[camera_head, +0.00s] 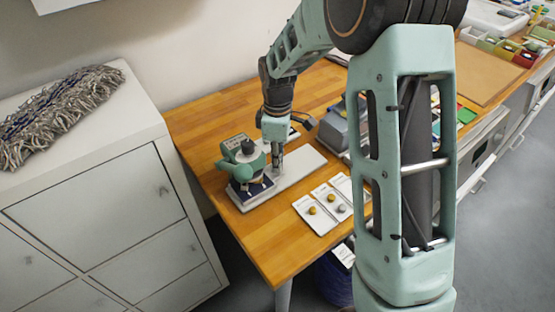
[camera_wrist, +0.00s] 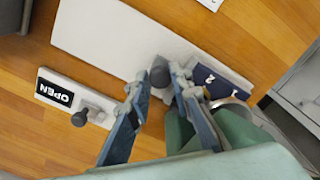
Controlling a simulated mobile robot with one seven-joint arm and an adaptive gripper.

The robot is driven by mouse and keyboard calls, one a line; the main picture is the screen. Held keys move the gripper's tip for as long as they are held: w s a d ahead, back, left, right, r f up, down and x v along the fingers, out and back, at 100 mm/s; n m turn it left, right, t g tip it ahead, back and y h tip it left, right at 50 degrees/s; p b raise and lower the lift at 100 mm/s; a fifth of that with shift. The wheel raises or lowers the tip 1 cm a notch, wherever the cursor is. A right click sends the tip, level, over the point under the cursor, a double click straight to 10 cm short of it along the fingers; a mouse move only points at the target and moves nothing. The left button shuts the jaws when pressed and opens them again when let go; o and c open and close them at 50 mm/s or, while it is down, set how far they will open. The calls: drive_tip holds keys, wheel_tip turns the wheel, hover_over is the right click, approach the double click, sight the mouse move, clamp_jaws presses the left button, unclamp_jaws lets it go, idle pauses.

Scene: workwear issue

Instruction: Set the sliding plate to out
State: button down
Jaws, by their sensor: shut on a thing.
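A green press (camera_head: 243,165) stands at the left end of a long white plate (camera_head: 305,165) on the wooden table. My gripper (camera_head: 277,168) points down over the plate, just right of the press. In the wrist view, the white plate (camera_wrist: 105,38) runs under the fingers, with a dark blue panel (camera_wrist: 222,82) marked with numbers on the right. My gripper (camera_wrist: 158,82) is shut on a grey knob (camera_wrist: 160,72) with a rounded dark top, between its fingertips. The knob's lower part is hidden by the fingers. I cannot tell how far the plate is slid.
White cards with round badges (camera_head: 328,205) lie in front of the plate. A grey device (camera_head: 335,128) stands behind right. The table's front left is clear.

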drive_tip(key=shift+w, duration=0.1)
drive_tip(key=w+d, duration=0.2)
drive_tip(key=d, duration=0.1)
drive_tip(key=w+d, duration=0.3)
drive_tip(key=d, duration=0.1)
drive_tip(key=w+d+p, duration=0.1)
drive_tip(key=w+d, duration=0.1)
drive_tip(key=d, duration=0.2)
drive_tip(key=shift+w, duration=0.2)
drive_tip(key=shift+d+r, duration=0.1)
drive_tip(key=c, duration=1.7)
unclamp_jaws()
drive_tip(key=shift+d, duration=0.1)
drive_tip(key=shift+c, duration=0.2)
wheel_tip(320, 180, up, 12)
